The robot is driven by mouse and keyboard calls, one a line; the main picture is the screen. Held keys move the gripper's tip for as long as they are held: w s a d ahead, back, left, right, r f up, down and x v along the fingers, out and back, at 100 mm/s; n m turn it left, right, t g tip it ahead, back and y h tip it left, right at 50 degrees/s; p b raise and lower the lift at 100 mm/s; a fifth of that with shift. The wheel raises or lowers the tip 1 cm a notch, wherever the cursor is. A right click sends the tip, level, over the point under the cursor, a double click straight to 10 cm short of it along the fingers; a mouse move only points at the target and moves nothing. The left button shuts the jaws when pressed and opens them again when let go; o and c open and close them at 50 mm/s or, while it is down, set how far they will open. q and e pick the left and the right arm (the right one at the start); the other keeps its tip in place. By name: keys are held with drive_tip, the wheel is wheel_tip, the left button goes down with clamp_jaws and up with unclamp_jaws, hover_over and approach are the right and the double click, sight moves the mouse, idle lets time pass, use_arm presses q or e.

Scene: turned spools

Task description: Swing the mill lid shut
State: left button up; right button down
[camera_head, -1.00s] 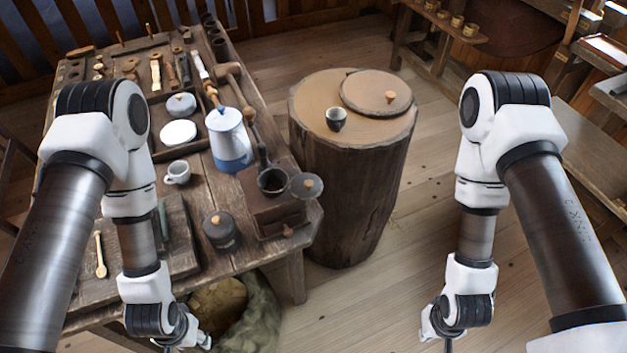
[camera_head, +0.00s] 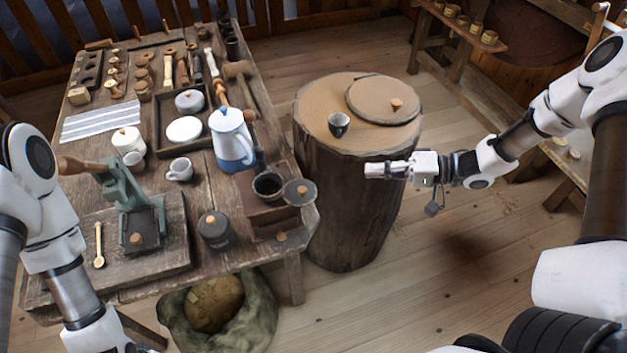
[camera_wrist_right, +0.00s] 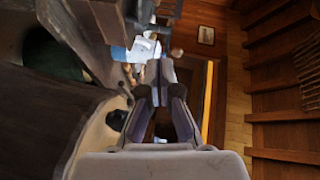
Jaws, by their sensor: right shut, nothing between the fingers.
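The mill is a brown wooden box (camera_head: 277,221) at the right front corner of the workbench, with a dark open bowl (camera_head: 267,184) on top. Its round dark lid (camera_head: 300,193), with a small wooden knob, sits swung out to the right of the bowl, leaving the bowl uncovered. My right gripper (camera_head: 368,170) is shut and empty, in front of the stump and to the right of the lid, apart from it. Its fingers (camera_wrist_right: 165,85) show together in the wrist view. My left gripper is below the bottom edge of the head view.
A blue-and-white pot (camera_head: 231,139) stands just behind the mill. A dark lidded jar (camera_head: 215,230) stands left of it. A tree stump (camera_head: 345,200) right of the bench carries a small dark cup (camera_head: 338,124) and a round board (camera_head: 383,101). A sack (camera_head: 252,316) sits below the bench.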

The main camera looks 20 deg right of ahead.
sight(300, 189)
use_arm(q)
drive_tip(key=shift+r+p, duration=0.9)
drive_tip(key=shift+p, duration=0.05)
use_arm(e)
drive_tip(key=s+a+x, duration=0.1)
drive_tip(key=s+x, duration=0.1)
drive_tip(key=x, duration=1)
drive_tip(key=shift+s+a+f, duration=0.25)
drive_tip(key=shift+s+f, duration=0.05)
drive_tip(key=shift+f, duration=0.1)
use_arm(q)
drive_tip(key=shift+w+a+f, duration=0.1)
drive_tip(key=shift+a, duration=0.1)
